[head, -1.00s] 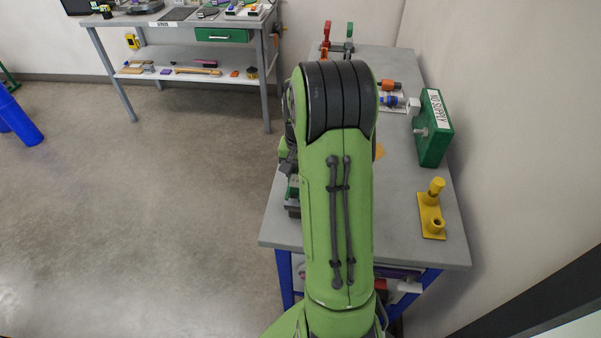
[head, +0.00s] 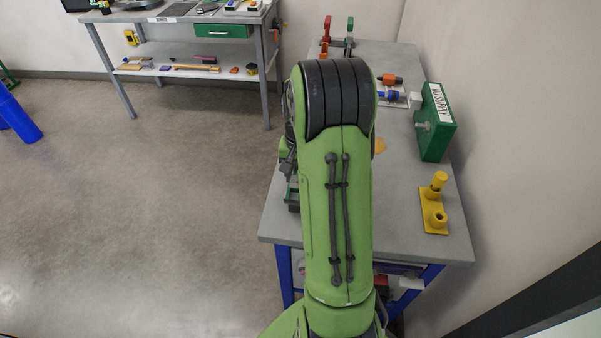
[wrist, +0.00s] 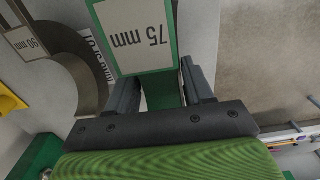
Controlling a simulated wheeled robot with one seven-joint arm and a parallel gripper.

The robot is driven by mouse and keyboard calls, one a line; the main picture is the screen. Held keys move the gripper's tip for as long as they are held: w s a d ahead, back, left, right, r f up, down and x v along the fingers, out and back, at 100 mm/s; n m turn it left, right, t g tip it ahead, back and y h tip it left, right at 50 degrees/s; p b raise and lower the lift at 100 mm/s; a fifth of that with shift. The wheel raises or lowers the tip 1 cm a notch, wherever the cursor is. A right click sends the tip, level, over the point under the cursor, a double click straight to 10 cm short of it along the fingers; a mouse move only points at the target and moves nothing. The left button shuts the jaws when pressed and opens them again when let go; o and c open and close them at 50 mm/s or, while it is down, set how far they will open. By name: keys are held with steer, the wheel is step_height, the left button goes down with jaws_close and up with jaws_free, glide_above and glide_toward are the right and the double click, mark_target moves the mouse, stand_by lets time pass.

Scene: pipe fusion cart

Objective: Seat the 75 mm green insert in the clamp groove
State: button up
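The 75 mm green insert (wrist: 145,35) shows in the wrist view as a green piece with a white "75 mm" label, upside down in the picture. My gripper (wrist: 160,85) has one finger on each side of its narrower green part and appears shut on it. A curved grey part (wrist: 75,62) lies to the left, beside a "90 mm" label (wrist: 26,43); I cannot tell if it is the clamp groove. No contact between the insert and a groove can be made out.
The grey bench top (head: 400,215) carries a yellow fitting (head: 434,205), a green "NO SUPPLY" box (head: 436,125), orange and blue parts (head: 390,90), and red and green handles (head: 337,35) at the far end. Another bench (head: 175,45) stands back left.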

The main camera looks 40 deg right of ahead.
steer(key=o, duration=0.3)
steer(key=shift+o, duration=0.2)
steer(key=shift+r, duration=0.1)
step_height(320, 180, up, 16)
steer(key=p, duration=0.3)
steer(key=shift+f+p, duration=0.2)
steer(key=shift+p, duration=0.2)
